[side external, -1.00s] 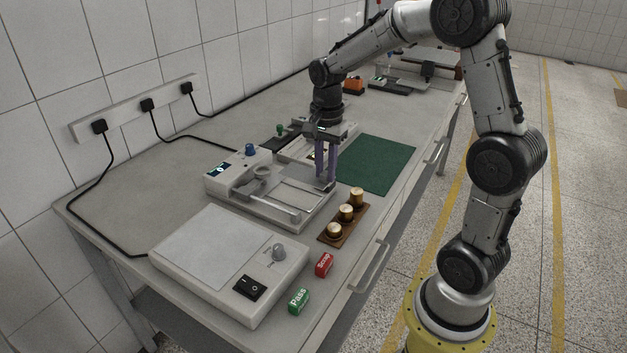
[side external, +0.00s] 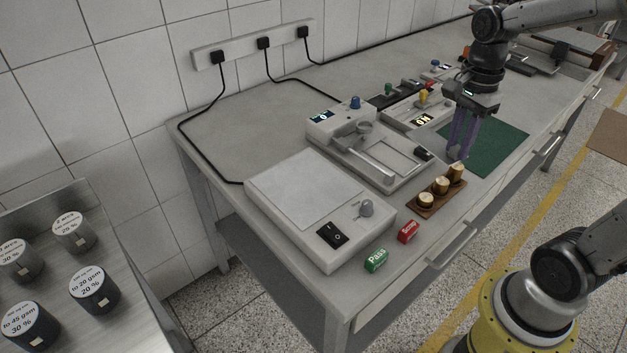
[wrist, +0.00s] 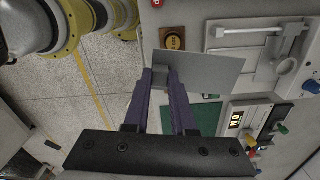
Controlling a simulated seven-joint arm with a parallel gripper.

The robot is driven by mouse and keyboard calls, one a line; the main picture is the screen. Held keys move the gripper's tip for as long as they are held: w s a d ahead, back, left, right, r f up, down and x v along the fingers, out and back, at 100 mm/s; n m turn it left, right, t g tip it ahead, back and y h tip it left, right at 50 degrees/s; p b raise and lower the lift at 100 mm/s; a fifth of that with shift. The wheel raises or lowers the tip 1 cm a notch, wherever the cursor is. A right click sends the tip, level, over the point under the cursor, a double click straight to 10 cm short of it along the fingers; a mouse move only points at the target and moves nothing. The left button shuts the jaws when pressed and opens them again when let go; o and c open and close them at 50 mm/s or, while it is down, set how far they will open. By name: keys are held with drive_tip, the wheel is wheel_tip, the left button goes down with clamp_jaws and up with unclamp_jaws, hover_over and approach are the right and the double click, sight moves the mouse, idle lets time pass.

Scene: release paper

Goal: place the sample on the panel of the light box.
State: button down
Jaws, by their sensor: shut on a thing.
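My gripper (side external: 459,152) is above the near left part of the green mat, fingers pointing down. In the wrist view its purple fingers (wrist: 165,80) are shut on a thin grey sheet, the sample (wrist: 212,72), which sticks out beyond the tips. In the side view I cannot make out the sheet clearly at the fingertips. The light box (side external: 350,236) is a low white box at the near left end of the bench, with a pale flat panel (side external: 303,188) on top, a knob and a black switch. The panel is bare, and my gripper is well to its right.
A tester with a frame (side external: 385,177) stands between light box and gripper. A wooden block with brass weights (side external: 428,208), a red Scrap block (side external: 408,232) and a green Pass block (side external: 375,260) lie along the front. The green mat (side external: 503,150) is bare. Labelled canisters (side external: 95,290) stand at left.

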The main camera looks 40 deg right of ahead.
drive_tip(key=w+a+r, duration=0.2)
drive_tip(key=w+a, duration=0.1)
drive_tip(key=a, duration=0.3)
drive_tip(key=n, duration=0.2)
hover_over(334, 189)
drive_tip(key=f, duration=0.9)
drive_tip(key=shift+s+d, duration=0.1)
drive_tip(key=shift+s, duration=0.25)
drive_tip(key=shift+w+f, duration=0.4)
drive_tip(key=shift+f, duration=1.55)
drive_tip(key=shift+f, duration=0.15)
drive_tip(key=c, duration=0.7)
unclamp_jaws()
drive_tip(key=shift+c, duration=0.2)
